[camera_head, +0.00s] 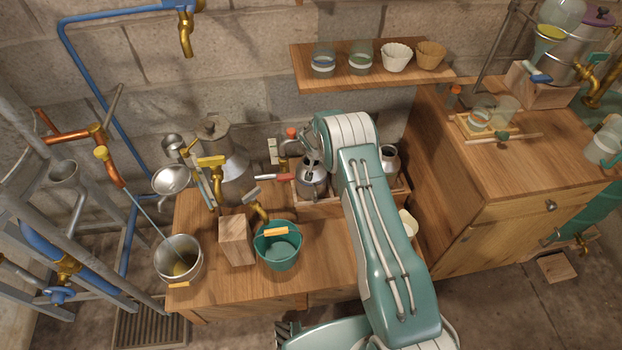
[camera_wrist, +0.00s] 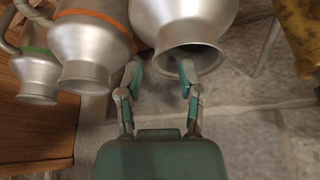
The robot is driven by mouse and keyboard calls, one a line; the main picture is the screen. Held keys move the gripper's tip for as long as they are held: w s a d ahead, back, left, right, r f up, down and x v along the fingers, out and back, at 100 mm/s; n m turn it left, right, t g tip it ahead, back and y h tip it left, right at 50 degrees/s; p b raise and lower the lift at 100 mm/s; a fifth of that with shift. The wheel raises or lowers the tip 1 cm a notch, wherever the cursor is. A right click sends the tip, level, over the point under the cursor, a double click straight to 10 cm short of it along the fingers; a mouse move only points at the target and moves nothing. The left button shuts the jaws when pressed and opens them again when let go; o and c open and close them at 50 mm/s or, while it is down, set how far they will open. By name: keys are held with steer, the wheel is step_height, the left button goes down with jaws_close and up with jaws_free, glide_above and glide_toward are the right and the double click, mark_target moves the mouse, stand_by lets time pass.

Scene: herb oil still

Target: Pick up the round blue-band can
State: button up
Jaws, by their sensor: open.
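No blue band shows clearly on any can in either view. In the wrist view, a large plain metal can (camera_wrist: 188,22) is at the top, its open mouth facing me. My gripper (camera_wrist: 160,75) is open, with its right fingertip overlapping that can's mouth and its left fingertip beside the rim. Nothing is seen between the fingers. Left of it are an orange-band can (camera_wrist: 92,50) and a smaller green-band can (camera_wrist: 38,72). In the head view, metal cans (camera_head: 312,182) (camera_head: 389,160) stand in a wooden crate, partly hidden by my arm.
A teal bucket (camera_head: 279,252), a wooden block (camera_head: 236,240) and a metal pail (camera_head: 179,262) stand at the bench's front left. A tall metal vessel (camera_head: 232,178) is behind them. A shelf (camera_head: 372,80) with cups hangs above. Bare bench (camera_head: 325,270) shows right of the bucket.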

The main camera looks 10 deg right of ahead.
steer(key=shift+x, duration=1.45)
steer(key=shift+d, duration=0.1)
steer(key=shift+c, duration=0.4)
jaws_close()
steer(key=shift+w+r, duration=0.1)
steer(key=shift+r, duration=0.1)
